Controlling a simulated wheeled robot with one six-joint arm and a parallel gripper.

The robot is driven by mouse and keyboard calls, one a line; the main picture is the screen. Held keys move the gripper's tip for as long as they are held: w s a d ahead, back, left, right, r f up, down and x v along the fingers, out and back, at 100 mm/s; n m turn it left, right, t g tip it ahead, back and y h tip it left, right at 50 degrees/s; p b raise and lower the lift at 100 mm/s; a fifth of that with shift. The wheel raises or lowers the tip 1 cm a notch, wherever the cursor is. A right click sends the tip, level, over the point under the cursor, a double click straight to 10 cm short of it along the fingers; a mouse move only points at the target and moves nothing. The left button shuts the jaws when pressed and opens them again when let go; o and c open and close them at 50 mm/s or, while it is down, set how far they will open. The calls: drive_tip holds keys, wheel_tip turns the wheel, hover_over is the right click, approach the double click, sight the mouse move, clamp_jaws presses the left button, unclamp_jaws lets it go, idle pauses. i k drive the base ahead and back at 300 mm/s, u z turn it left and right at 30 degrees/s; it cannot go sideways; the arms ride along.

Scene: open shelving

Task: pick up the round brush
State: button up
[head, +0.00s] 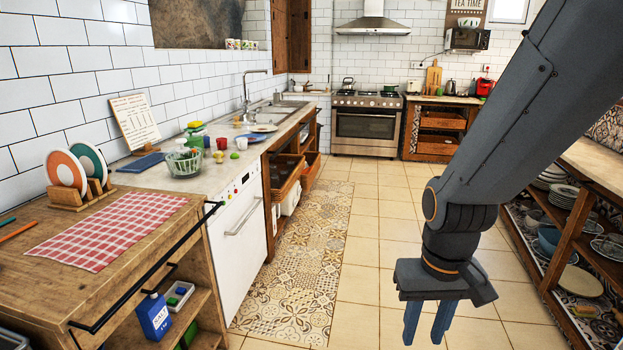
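I cannot make out a round brush for certain in the head view. My gripper (428,321) hangs at the lower right over the tiled floor, pointing down. Its two blue fingers are apart, with only floor tiles showing between them. It is well away from the counters and shelves. Small items on the right-hand shelving are too small or too cut off to name surely, and my arm hides part of that side.
Open shelving (566,245) with plates and bowls stands close at right. At left, a wooden counter (40,275) carries a checked cloth (110,228) and a plate rack (80,194); a blue salt box (154,317) sits below. The patterned floor mat (295,275) and central aisle are clear.

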sight(236, 123)
drive_tip(key=z, duration=0.4)
drive_tip(key=i, duration=3.55)
drive_tip(key=u, duration=0.6)
drive_tip(key=i, duration=1.8)
drive_tip(key=u, duration=1.1)
drive_tip(key=i, duration=0.95)
drive_tip(key=u, duration=0.1)
drive_tip(key=k, duration=0.4)
drive_tip(key=u, duration=1.15)
drive_tip(key=i, duration=0.35)
drive_tip(key=u, duration=0.1)
